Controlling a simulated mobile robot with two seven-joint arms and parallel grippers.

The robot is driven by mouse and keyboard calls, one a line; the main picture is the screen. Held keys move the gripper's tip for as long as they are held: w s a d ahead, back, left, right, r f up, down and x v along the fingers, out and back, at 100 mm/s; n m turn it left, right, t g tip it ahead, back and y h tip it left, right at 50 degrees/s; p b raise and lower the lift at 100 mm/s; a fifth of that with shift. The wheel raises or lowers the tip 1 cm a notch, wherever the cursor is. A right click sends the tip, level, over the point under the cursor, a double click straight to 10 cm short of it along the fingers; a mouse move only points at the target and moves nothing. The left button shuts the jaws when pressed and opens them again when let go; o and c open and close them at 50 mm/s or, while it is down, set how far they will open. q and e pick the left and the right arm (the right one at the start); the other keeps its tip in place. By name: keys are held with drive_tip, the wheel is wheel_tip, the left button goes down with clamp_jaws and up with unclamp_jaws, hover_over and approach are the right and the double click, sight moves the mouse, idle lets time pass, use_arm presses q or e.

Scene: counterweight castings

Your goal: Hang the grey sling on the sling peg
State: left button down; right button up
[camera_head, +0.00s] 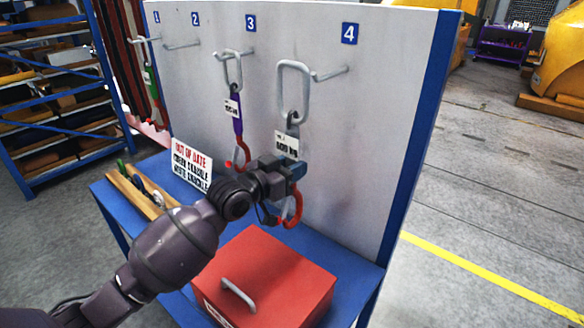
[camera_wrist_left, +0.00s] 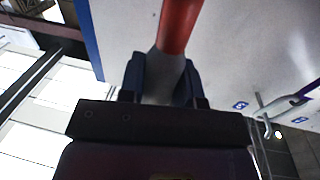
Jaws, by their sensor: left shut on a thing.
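The grey sling (camera_head: 293,130) hangs upright below its large oblong steel ring (camera_head: 280,90), with a white tag and a red hook (camera_head: 293,215) at its bottom. My left gripper (camera_head: 292,167) is shut on its webbing below the tag. In the left wrist view, the grey webbing (camera_wrist_left: 163,72) lies between the fingers, with a red part beyond. The ring is beside the tip of the peg under number 4 (camera_head: 332,74); I cannot tell whether the peg passes through it. My right gripper is not in view.
A purple sling (camera_head: 238,115) hangs on peg 3 and a green one (camera_head: 151,80) on peg 1. Peg 2 (camera_head: 182,45) is bare. A red box (camera_head: 285,265) and a sign (camera_head: 191,163) are on the blue bench (camera_head: 225,215) below the white board (camera_head: 390,100).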

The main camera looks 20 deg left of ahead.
use_arm(q)
drive_tip(key=shift+b+x, duration=0.6)
drive_tip(key=shift+x, duration=0.7)
drive_tip(key=w+d+f+b, duration=0.2)
drive_tip(key=w+d+b, duration=0.1)
drive_tip(key=w+b, duration=0.4)
drive_tip(key=shift+w+f, duration=0.4)
drive_tip(key=shift+w, duration=0.45)
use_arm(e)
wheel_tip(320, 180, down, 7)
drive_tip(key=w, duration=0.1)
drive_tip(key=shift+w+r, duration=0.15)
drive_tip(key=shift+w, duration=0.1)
use_arm(q)
drive_tip(key=shift+d, duration=0.15)
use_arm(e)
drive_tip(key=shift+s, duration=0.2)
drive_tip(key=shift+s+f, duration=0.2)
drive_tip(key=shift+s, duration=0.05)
